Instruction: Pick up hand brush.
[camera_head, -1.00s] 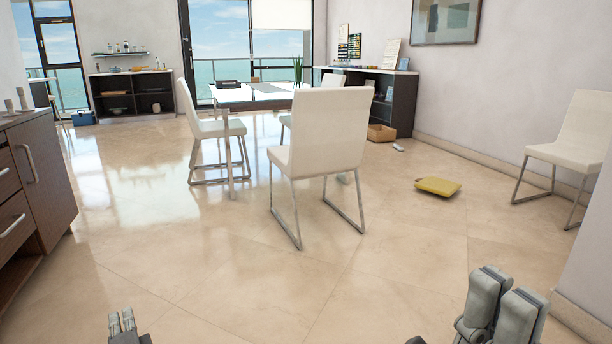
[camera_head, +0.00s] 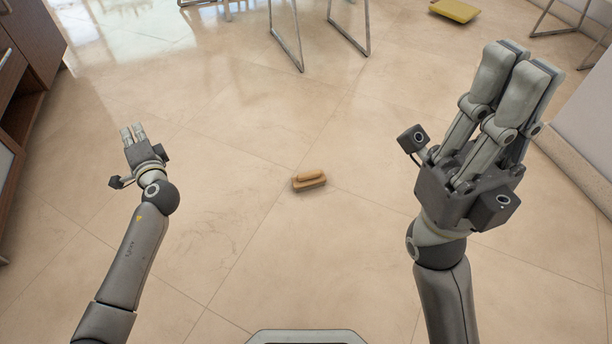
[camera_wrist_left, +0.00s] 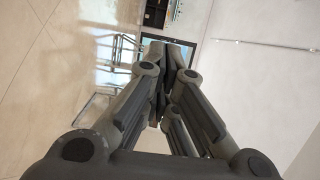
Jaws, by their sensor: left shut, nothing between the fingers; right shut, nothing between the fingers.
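The hand brush (camera_head: 309,181) is a small tan-brown block with a raised handle. It lies on the tiled floor near the middle of the head view, between my two arms and apart from both. My left gripper (camera_head: 133,131) is shut and empty, to the left of the brush. It also shows shut in the left wrist view (camera_wrist_left: 168,60), where the brush is not seen. My right gripper (camera_head: 525,65) is shut and empty, raised close to the camera on the right.
Chair legs (camera_head: 345,30) stand on the floor at the top. A yellow cushion (camera_head: 455,10) lies at the top right. A brown cabinet (camera_head: 30,70) stands at the left edge and a wall (camera_head: 585,130) at the right. The floor around the brush is clear.

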